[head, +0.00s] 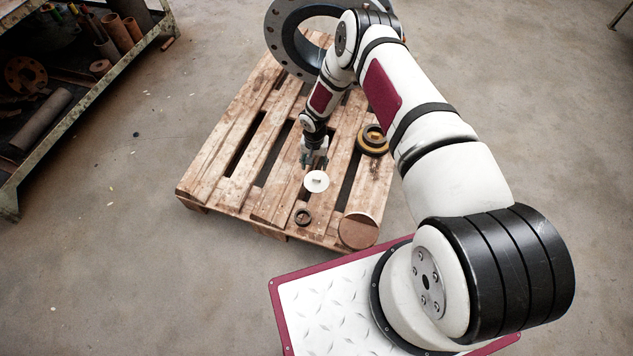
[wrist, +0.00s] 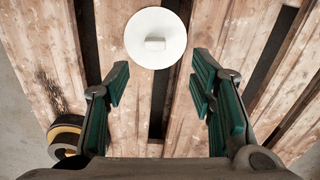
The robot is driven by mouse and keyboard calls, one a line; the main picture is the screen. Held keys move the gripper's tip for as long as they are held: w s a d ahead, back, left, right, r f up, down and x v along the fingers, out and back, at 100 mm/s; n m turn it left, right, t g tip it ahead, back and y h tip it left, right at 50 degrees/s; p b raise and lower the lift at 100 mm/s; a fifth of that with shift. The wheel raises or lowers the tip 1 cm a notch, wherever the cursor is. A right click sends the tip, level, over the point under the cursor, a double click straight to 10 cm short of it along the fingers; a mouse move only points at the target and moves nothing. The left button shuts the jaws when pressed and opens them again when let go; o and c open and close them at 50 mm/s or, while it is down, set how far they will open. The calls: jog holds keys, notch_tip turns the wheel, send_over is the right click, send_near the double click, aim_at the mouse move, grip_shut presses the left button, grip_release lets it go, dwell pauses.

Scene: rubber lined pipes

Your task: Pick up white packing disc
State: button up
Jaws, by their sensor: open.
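The white packing disc (head: 316,181) lies flat on the wooden pallet (head: 215,180), near its front middle. It is round with a small raised block at its centre. In the wrist view the disc (wrist: 155,25) is at the top middle, beyond my fingertips. My gripper (head: 315,158) is above the pallet, just behind the disc in the head view. Its green-padded fingers (wrist: 160,82) are open and apart, with nothing between them but pallet boards below. The disc is wholly in sight in the wrist view.
A large dark flange (head: 284,42) stands at the back. A shelf with pipes (head: 75,95) is at left. The floor around is clear.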

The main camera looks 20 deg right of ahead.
jog(key=b, duration=0.1)
send_over(317, 178)
jog(key=f, duration=0.5)
jog(key=shift+w+a, duration=0.2)
jog(key=shift+a, duration=0.2)
jog(key=shift+s+d+f+b, duration=0.15)
jog(key=shift+f+b, duration=0.5)
jog(key=shift+f, duration=0.7)
jog(key=shift+w+d+f+b, duration=0.15)
jog(key=shift+f+b, duration=0.5)
jog(key=shift+f, duration=0.65)
jog(key=shift+s, duration=0.1)
jog(key=c, duration=1.1)
